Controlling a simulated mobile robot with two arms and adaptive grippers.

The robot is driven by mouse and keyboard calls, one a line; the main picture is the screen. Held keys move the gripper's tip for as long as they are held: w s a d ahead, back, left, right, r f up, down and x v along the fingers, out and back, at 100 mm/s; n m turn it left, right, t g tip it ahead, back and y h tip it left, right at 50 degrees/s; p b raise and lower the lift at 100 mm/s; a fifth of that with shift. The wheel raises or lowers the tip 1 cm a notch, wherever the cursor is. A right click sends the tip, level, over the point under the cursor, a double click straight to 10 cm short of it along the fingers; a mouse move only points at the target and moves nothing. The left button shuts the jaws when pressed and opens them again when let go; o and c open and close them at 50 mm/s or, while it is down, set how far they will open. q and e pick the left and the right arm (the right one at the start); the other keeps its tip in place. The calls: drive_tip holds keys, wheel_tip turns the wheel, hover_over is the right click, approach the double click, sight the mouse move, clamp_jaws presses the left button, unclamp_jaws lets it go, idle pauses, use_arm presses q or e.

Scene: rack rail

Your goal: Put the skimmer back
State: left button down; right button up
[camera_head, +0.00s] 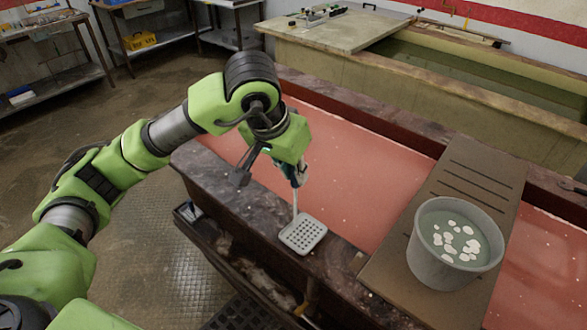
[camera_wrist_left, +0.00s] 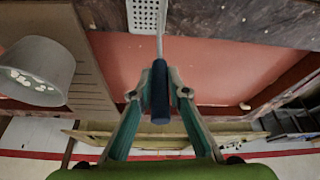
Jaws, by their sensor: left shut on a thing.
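The skimmer (camera_head: 302,234) has a pale grey perforated square head on a thin rod with a dark blue handle grip. My left gripper (camera_head: 298,177) is shut on the handle and holds the skimmer with its head low, over the tank's near rim; whether the head touches the rim is unclear. In the left wrist view, the dark handle (camera_wrist_left: 160,88) sits between the two teal fingers, and the perforated head (camera_wrist_left: 147,14) shows at the top edge. My right gripper is not in view.
A long tank (camera_head: 345,170) of reddish liquid has a dark stained rim. A slotted board (camera_head: 468,172) lies across it, bearing a grey bucket (camera_head: 438,266) with white pieces floating inside. A second tank (camera_head: 470,85) stands behind. Floor (camera_head: 120,215) at left is clear.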

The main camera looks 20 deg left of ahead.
use_arm(q)
drive_tip(key=shift+a+f, duration=0.15)
drive_tip(key=shift+f, duration=0.1)
drive_tip(key=shift+f, duration=0.15)
drive_tip(key=c, duration=2.3)
unclamp_jaws()
drive_tip(key=shift+b, duration=0.3)
drive_tip(key=o, duration=0.3)
drive_tip(key=shift+o, duration=0.2)
